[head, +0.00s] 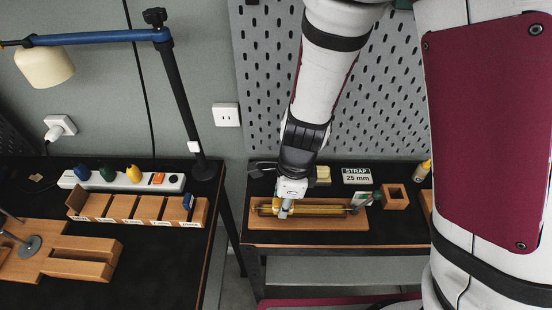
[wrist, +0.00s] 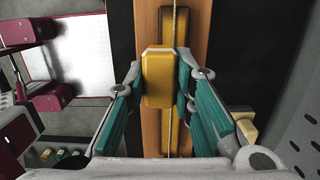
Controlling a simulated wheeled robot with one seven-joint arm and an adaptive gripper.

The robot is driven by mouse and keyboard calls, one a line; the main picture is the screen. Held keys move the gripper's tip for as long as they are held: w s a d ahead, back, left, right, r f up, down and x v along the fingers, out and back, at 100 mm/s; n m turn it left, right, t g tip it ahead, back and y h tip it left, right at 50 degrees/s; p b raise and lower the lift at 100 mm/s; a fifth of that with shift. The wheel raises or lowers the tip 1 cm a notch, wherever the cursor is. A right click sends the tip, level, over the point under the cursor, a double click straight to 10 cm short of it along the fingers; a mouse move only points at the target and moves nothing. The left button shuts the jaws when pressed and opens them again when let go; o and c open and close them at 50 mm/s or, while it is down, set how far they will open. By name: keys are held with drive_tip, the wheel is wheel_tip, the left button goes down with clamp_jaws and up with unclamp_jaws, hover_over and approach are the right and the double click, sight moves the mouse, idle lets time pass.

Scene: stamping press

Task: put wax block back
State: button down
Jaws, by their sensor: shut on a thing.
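The yellow wax block (wrist: 158,78) is between the teal fingers of my gripper (wrist: 160,82) in the wrist view. The gripper is shut on it. Under the block runs a wooden board (wrist: 200,20) with a yellow strip and a thin line along its middle; I cannot tell whether the block touches it. In the head view my gripper (head: 284,210) is over the left part of the wooden board (head: 340,221) on the right bench. The held block is mostly hidden there by the gripper.
A pale yellow block (head: 323,174) lies behind the board, beside a "STRAP 25 mm" sign (head: 356,176). A small square wooden holder (head: 395,197) stands to the right. A pegboard (head: 385,110) rises behind. The left bench holds a divided wooden tray (head: 140,210) and a lamp (head: 45,67).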

hover_over(276, 180)
drive_tip(key=shift+d+f, duration=0.25)
drive_tip(key=shift+f, duration=2.1)
drive_tip(key=shift+f, duration=0.15)
drive_tip(key=c, duration=1.4)
unclamp_jaws()
drive_tip(key=shift+o, duration=0.2)
wheel_tip(276, 180, up, 12)
drive_tip(key=d, duration=0.1)
drive_tip(key=shift+d, duration=0.2)
drive_tip(key=shift+s, duration=0.1)
